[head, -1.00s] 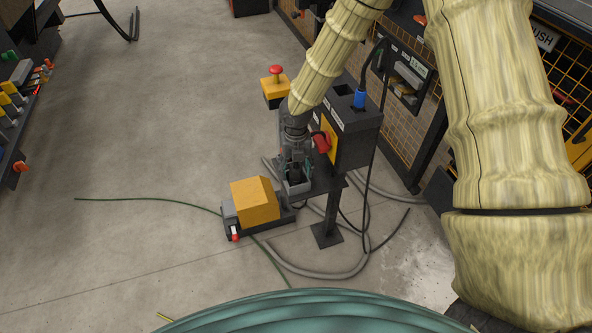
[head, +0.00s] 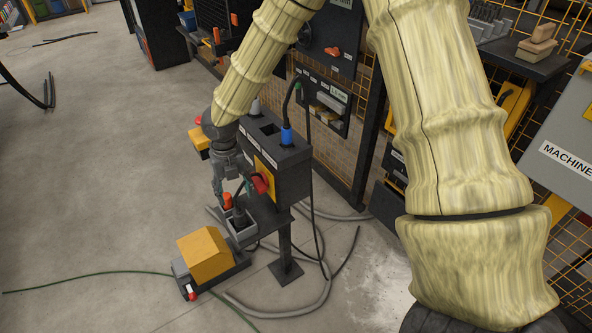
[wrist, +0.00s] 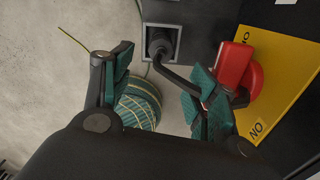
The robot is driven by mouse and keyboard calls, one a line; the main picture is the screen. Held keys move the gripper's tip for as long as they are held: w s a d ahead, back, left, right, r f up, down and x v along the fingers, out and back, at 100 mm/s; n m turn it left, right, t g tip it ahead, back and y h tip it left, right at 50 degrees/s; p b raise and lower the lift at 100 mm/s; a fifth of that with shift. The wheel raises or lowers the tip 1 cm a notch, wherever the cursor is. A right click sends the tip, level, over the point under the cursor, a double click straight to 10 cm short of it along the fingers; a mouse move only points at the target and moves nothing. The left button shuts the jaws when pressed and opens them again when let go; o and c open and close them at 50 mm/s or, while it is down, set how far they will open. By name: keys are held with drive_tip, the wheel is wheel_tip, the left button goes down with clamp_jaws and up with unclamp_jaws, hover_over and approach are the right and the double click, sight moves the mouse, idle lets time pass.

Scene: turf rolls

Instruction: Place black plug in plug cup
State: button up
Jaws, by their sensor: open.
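The black plug (wrist: 161,46) sits inside the square grey plug cup (wrist: 178,30) in the wrist view, its black cable bending off to the right. In the head view the cup (head: 248,232) is on the small shelf of the dark post, and the plug (head: 240,216) shows in it, partly hidden. My gripper (wrist: 158,88) is open and empty, its green-padded fingers apart from the plug. In the head view my gripper (head: 230,192) is just above the cup and slightly to its left.
A red switch (wrist: 236,68) on a yellow plate (wrist: 276,80) is close beside my right finger. The dark socket box (head: 275,165) holds a blue plug (head: 286,135). A yellow-topped block (head: 205,254) lies on the floor near hoses. Floor at left is mostly clear.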

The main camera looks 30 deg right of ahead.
drive_tip(key=s+a+f+m+g+y, duration=0.1)
drive_tip(key=s+a+f+m+y, duration=0.25)
drive_tip(key=s+f+m, duration=1.55)
drive_tip(key=s+d+f+m+h, duration=0.1)
drive_tip(key=s+d+f+m, duration=0.2)
drive_tip(key=s+m, duration=0.4)
drive_tip(key=s+d+f+m+t+h, duration=0.1)
drive_tip(key=s+d+f+m, duration=0.3)
drive_tip(key=s+m, duration=0.4)
drive_tip(key=shift+s+f+m+h, duration=0.2)
drive_tip(key=shift+s+m+h, duration=0.1)
drive_tip(key=shift+s+h, duration=0.6)
